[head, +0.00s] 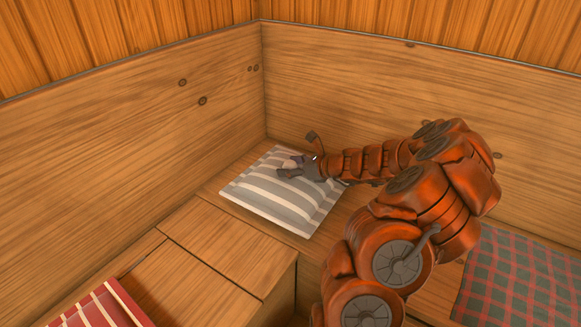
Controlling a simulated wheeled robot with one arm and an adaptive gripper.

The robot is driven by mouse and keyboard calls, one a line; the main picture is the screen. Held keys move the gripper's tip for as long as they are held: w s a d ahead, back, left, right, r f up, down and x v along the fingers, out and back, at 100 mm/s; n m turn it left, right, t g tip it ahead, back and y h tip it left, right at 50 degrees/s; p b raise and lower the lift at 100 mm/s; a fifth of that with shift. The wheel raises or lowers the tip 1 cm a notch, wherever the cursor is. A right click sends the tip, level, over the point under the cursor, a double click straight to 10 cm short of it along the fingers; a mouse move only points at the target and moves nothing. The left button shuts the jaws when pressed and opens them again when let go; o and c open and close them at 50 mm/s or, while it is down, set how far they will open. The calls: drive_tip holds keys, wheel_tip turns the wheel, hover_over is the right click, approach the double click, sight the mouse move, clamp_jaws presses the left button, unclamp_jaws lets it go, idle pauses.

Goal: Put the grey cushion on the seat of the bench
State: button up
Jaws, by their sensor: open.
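The grey cushion (277,209), with grey and white stripes, lies flat on the wooden seat of the bench (215,194) near the back corner. My gripper (283,167) is over the far part of the cushion. Its jaws are open. One finger is close to the cushion's top; I cannot tell whether it touches. My gripper and arm hide the cushion's far right part.
A red striped cushion (105,309) is at the lower left. A dark plaid cushion (520,285) lies on the right. Tall wooden back panels (130,130) meet at the corner behind the grey cushion. Bare seat surface (225,240) shows at the left front.

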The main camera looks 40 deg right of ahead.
drive_tip(key=p+v, duration=0.3)
drive_tip(key=v, duration=0.9)
drive_tip(key=a+n, duration=0.1)
drive_tip(key=a, duration=0.1)
drive_tip(key=w+a+r+n+y, duration=0.1)
drive_tip(key=a, duration=0.1)
drive_tip(key=a+n+g+y, duration=0.1)
drive_tip(key=a, duration=0.1)
drive_tip(key=shift+w+a+r, duration=0.35)
drive_tip(key=shift+a, duration=0.05)
drive_tip(key=s+a+r+n+g+y, duration=0.1)
drive_tip(key=s+a+n+g, duration=0.5)
drive_tip(key=a, duration=0.7)
drive_tip(key=s+a+r+n+g+y, duration=0.1)
drive_tip(key=a+n+g, duration=0.2)
drive_tip(key=a+n, duration=0.75)
drive_tip(key=s+a+n+g+h, duration=0.3)
drive_tip(key=s+n+g+h, duration=0.3)
drive_tip(key=s+n, duration=0.7)
drive_tip(key=s+h, duration=0.2)
drive_tip(key=s, duration=0.7)
drive_tip(key=shift+s+f, duration=0.15)
drive_tip(key=shift+s, duration=0.25)
